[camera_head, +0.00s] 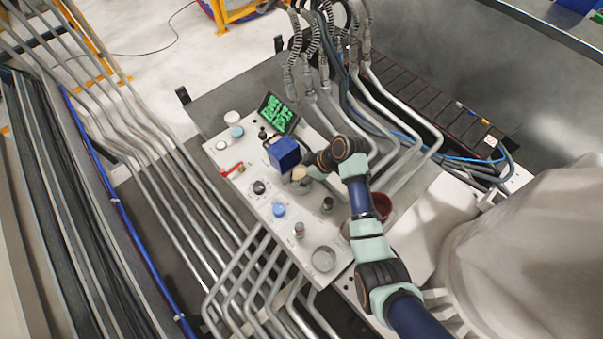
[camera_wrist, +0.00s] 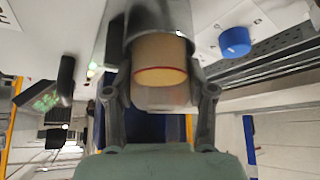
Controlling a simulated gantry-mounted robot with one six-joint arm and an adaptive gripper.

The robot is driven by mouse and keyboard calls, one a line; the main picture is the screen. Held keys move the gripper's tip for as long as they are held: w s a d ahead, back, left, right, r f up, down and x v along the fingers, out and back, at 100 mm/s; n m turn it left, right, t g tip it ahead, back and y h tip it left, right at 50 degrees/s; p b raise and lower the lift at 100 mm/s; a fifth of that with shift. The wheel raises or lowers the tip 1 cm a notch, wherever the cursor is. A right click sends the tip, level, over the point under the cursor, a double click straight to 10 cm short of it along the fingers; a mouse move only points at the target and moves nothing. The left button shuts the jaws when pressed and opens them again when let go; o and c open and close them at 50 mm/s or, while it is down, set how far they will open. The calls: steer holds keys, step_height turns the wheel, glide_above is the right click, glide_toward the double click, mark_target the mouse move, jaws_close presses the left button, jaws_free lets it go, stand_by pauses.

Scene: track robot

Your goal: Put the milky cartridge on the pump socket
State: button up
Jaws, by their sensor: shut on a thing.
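My gripper (camera_head: 306,171) is over the white control panel in the head view. In the wrist view its two fingers (camera_wrist: 160,92) are shut on the milky cartridge (camera_wrist: 160,101), a pale translucent cylinder with a cream part and a red ring. The cartridge also shows as a small cream shape in the head view (camera_head: 299,173). In the wrist view a grey cylinder (camera_wrist: 163,20), which may be the pump socket, meets or overlaps the cartridge's far end. I cannot tell whether they touch or whether the cartridge is seated.
A blue box (camera_head: 284,153) stands close beside the gripper, with a green-lit display (camera_head: 278,113) behind it. A red lever (camera_head: 231,170), a blue knob (camera_head: 279,210) and several other knobs are on the panel (camera_head: 262,230). Metal pipes (camera_head: 392,110) run close to the right.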

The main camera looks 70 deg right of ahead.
steer(key=o, duration=1.3)
steer(key=shift+f, duration=0.1)
steer(key=shift+r, duration=0.3)
steer(key=p+v, duration=0.3)
steer(key=v, duration=0.9)
